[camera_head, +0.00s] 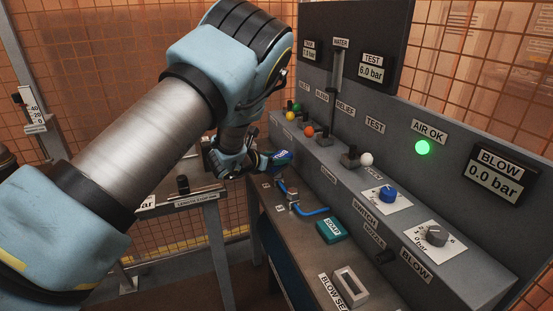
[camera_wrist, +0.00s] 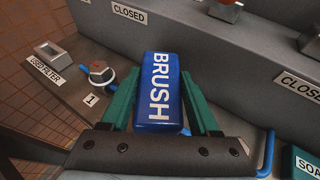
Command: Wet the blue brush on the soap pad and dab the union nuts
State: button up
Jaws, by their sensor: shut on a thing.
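My gripper (camera_wrist: 160,120) is shut on the blue brush (camera_wrist: 158,92), whose block is lettered BRUSH and sits between the green fingers. In the head view the brush (camera_head: 281,158) is held above the bench at the left end of the panel, with my gripper (camera_head: 262,162) partly hidden behind my arm. The soap pad (camera_head: 332,231), a teal block, lies on the bench nearer the camera, apart from the brush. Its corner shows in the wrist view (camera_wrist: 305,165). A metal hex nut (camera_wrist: 100,72) marked 1 is on the bench by a blue hose. The brush's bristles are hidden.
The grey control panel (camera_head: 335,165) with levers and knobs rises behind the bench. A blue hose (camera_head: 314,212) lies on the bench near a metal fitting (camera_head: 293,196). A used filter holder (camera_wrist: 50,52) and the blow seat (camera_head: 350,283) stand on the bench.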

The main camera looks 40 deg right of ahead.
jog(key=shift+r, duration=0.1)
jog(key=shift+r+p, duration=0.85)
jog(key=shift+r, duration=2.1)
